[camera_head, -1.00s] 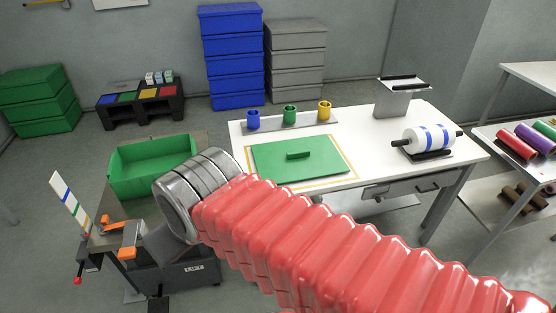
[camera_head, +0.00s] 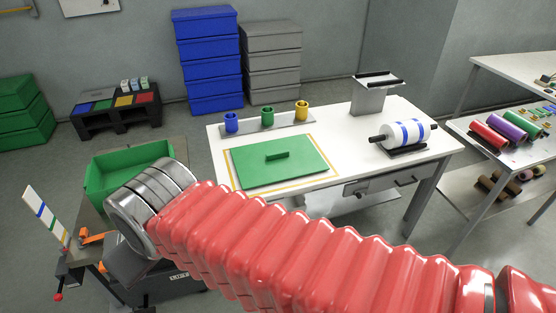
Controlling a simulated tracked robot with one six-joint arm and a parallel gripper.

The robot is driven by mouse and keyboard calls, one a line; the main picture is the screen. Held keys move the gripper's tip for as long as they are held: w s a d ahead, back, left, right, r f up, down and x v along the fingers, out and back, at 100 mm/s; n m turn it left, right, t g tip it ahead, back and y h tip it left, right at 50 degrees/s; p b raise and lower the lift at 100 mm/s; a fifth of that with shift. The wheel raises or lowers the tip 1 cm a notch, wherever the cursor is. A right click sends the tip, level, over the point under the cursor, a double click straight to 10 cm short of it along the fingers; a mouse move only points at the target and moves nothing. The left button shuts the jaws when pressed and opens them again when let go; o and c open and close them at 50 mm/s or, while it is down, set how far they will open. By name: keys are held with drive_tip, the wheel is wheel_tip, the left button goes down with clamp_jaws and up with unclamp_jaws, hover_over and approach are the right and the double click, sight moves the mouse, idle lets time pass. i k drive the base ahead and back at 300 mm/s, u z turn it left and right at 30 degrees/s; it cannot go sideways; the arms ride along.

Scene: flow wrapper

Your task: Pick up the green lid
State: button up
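The green lid (camera_head: 255,170) is a flat green panel with a raised bar handle (camera_head: 277,155). It lies flat on the white table (camera_head: 330,135), inside a yellow outline. My red-sleeved arm reaches from the lower right to the left, in front of the table. Its metal wrist end is left of the lid and apart from it in the picture. I cannot clearly make out my gripper's fingers among the dark and orange parts below the wrist. Nothing covers the lid.
An open green bin (camera_head: 120,166) is partly hidden behind my wrist. Blue, green and yellow cups (camera_head: 267,117) stand behind the lid. A white roll with blue bands (camera_head: 404,133) and a grey stand (camera_head: 372,98) are to its right. Orange parts (camera_head: 92,237) show at lower left.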

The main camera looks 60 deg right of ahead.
sight(259, 164)
drive_tip(key=z, duration=0.05)
drive_tip(key=i, duration=0.95)
drive_tip(key=u, duration=0.1)
